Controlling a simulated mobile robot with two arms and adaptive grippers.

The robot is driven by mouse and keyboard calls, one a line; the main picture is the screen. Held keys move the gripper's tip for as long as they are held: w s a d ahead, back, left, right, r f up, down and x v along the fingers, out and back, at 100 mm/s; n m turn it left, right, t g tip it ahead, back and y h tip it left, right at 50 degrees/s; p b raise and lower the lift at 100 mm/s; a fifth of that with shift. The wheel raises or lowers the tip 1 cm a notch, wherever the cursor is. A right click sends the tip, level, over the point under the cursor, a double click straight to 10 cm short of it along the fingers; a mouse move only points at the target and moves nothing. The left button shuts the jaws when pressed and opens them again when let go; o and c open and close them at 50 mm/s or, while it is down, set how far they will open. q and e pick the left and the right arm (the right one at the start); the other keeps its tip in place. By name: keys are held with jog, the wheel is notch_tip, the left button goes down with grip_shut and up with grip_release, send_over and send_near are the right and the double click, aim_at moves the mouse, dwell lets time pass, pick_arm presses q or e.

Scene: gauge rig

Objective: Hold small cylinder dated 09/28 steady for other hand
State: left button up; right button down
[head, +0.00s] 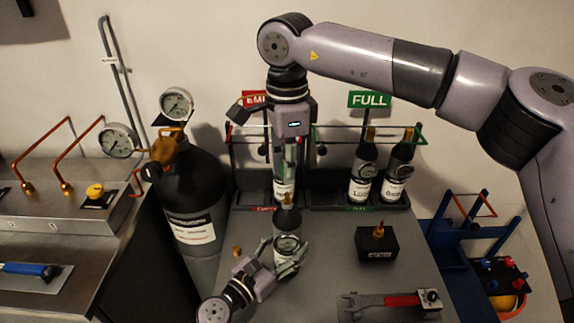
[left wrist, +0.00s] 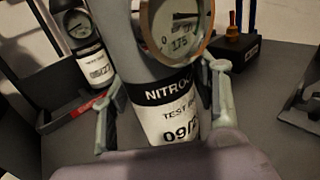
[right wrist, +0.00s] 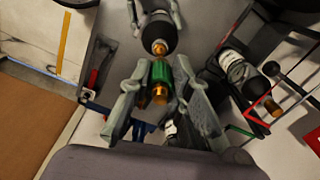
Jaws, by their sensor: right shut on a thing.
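The small cylinder (head: 288,228) stands upright on the grey table in the head view, with a gauge, a brass top and a label. In the left wrist view its label (left wrist: 168,112) reads NITRO, TEST and 09/2, the rest cut off. My left gripper (head: 277,258) has its fingers on both sides of the cylinder; whether they press on it is unclear. The fingers also show in the left wrist view (left wrist: 165,95). My right gripper (right wrist: 161,72), above the cylinder, is shut on a green-banded brass fitting (right wrist: 161,74). The cylinder's brass top (right wrist: 158,47) lies just beyond it.
A rack behind has a red EMPTY sign (head: 254,98) and a green FULL sign (head: 369,99); two cylinders (head: 364,178) stand under FULL, one under EMPTY. A black block (head: 377,243) and a red-handled wrench (head: 390,301) are to the right. A large nitrogen tank (head: 190,195) stands left.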

pick_arm(q)
jog(key=o, duration=0.4)
jog(key=shift+c, duration=0.2)
jog(key=shift+a, duration=0.1)
jog(key=v, duration=1.2)
jog(key=shift+r, duration=0.2)
pick_arm(e)
jog(key=shift+r, duration=0.1)
notch_tip(320, 180, up, 7)
jog(key=p, duration=0.7)
pick_arm(q)
notch_tip(320, 180, up, 7)
jog(key=shift+f, duration=0.1)
pick_arm(e)
jog(key=shift+f, duration=0.2)
